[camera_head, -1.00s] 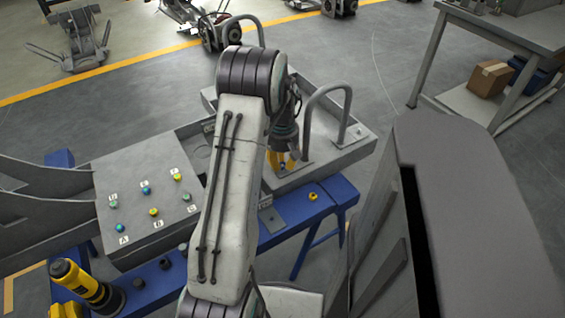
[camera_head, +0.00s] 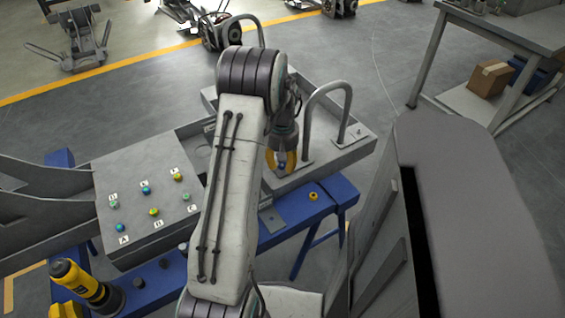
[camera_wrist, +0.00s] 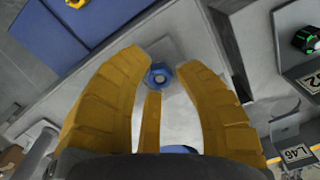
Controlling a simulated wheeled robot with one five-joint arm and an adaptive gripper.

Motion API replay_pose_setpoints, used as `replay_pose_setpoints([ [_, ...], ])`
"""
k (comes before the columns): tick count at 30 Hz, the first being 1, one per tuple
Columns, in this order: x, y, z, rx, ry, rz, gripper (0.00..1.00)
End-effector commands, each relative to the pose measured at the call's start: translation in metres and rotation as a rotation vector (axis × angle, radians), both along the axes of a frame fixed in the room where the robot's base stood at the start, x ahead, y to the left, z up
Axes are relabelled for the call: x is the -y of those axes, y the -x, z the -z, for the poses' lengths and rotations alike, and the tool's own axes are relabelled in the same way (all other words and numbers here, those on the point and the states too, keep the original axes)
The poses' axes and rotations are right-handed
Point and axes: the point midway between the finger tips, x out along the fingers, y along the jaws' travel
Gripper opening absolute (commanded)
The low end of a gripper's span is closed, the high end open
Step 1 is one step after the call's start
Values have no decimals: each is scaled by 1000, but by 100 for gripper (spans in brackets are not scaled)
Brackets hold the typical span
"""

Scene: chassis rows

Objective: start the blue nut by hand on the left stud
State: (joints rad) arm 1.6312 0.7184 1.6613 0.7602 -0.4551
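My gripper (camera_head: 281,162) is over the grey tray beside the arched handle; its yellow fingers are spread. In the wrist view, the open fingers (camera_wrist: 164,65) stand on either side of a blue nut (camera_wrist: 158,76) with a pale centre. The nut lies against the grey surface just beyond the fingertips, and it also shows as a small blue spot between the fingers in the head view (camera_head: 282,163). Whether the nut sits on a stud is too small to tell. Another blue patch (camera_wrist: 180,149) shows near the palm, mostly hidden.
A sloped grey panel (camera_head: 140,235) with several coloured nuts and labels stands left of my arm. A yellow nut (camera_head: 313,196) lies on the blue bench (camera_head: 335,192). A yellow-black tool (camera_head: 85,285) stands at front left. The arched handle (camera_head: 312,120) rises close beside my gripper.

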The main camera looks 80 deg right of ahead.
Motion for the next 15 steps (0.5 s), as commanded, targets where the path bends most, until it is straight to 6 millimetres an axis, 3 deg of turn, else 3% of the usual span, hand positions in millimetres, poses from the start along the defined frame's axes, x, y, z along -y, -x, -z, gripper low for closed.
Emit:
replay_pose_setpoints([
  [5, 0, 0, 0, 0, 0, -1, 44],
  [15, 1, 0, -6, 0, 2, -1, 44],
])
